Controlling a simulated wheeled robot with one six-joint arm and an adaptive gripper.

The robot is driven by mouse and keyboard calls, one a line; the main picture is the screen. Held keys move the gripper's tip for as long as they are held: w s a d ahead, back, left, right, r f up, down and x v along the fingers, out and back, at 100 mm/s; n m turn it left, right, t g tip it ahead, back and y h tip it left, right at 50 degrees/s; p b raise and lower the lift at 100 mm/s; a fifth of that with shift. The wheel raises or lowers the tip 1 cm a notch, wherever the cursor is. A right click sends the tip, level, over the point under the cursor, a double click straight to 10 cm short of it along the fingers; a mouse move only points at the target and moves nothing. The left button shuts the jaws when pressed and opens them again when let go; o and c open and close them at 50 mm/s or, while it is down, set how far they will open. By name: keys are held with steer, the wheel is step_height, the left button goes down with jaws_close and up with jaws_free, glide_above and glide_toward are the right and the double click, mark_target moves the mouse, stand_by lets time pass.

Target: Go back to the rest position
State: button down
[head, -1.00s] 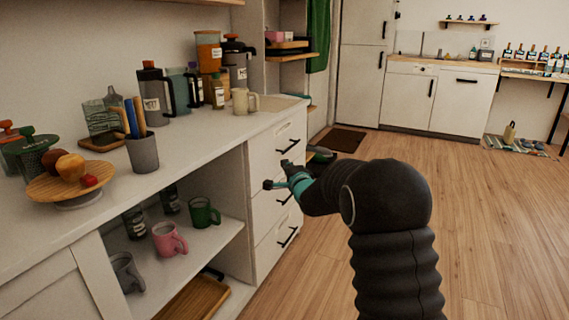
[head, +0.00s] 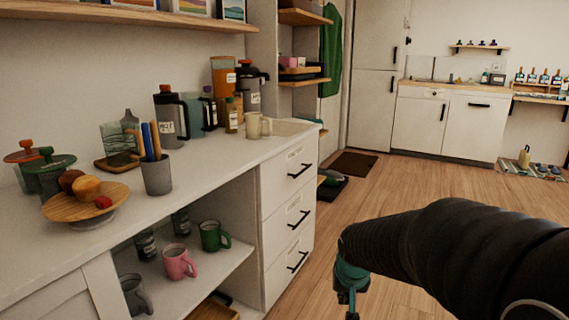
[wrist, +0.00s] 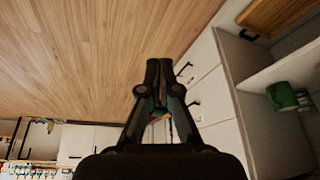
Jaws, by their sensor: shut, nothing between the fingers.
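My gripper (wrist: 158,68) is shut and empty, its fingers together in the middle of the wrist view. In the head view only its teal wrist part (head: 350,274) shows at the lower right, at the end of my black arm, and its fingertips are cut off or hidden. It hangs over the wood floor, apart from the white drawer unit (head: 277,197) on its left. All three drawers look closed.
The counter (head: 215,150) bears jars, a French press (head: 169,116), a cream mug (head: 256,125) and a wooden stand (head: 115,199). The open shelf below holds a pink mug (head: 178,262) and a green mug (head: 212,236).

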steer(key=s+d+r, duration=0.1)
steer(key=s+r, duration=0.3)
steer(key=s, duration=0.7)
steer(key=s+r+n+t, duration=0.1)
steer(key=s+r, duration=0.4)
steer(key=s, duration=0.6)
steer(key=shift+d, duration=0.4)
steer(key=shift+a, duration=0.15)
